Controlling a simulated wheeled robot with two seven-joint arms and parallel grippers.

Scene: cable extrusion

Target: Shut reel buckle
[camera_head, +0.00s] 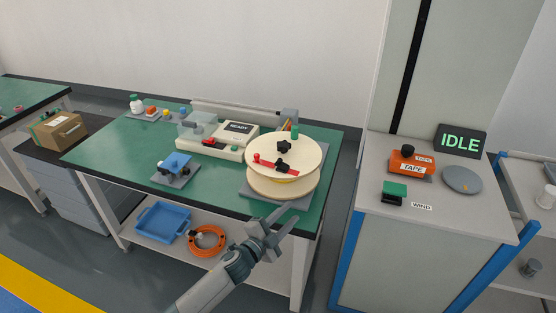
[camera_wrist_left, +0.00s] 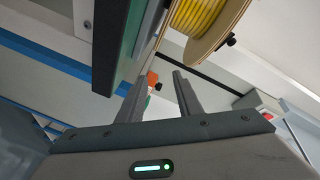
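The reel (camera_head: 265,148) is a cream disc-flanged spool on a grey base at the right end of the green bench. A red buckle strip (camera_head: 263,160) with a black clasp (camera_head: 283,167) lies across its top face; I cannot tell whether the clasp is latched. In the left wrist view the reel's yellow cable (camera_wrist_left: 205,18) and wooden flange (camera_wrist_left: 222,38) show from below. My left gripper (camera_head: 283,222) is open and empty, in front of the bench's front edge and below the reel. Its fingers (camera_wrist_left: 157,90) are apart in the wrist view. My right gripper is out of view.
A beige machine (camera_head: 222,145) and a blue block fixture (camera_head: 176,168) stand left of the reel. A blue tray (camera_head: 162,222) and orange coil (camera_head: 207,241) are on the shelf below. The right cabinet carries a TAPE box (camera_head: 410,166), green button (camera_head: 395,189) and IDLE display (camera_head: 461,141).

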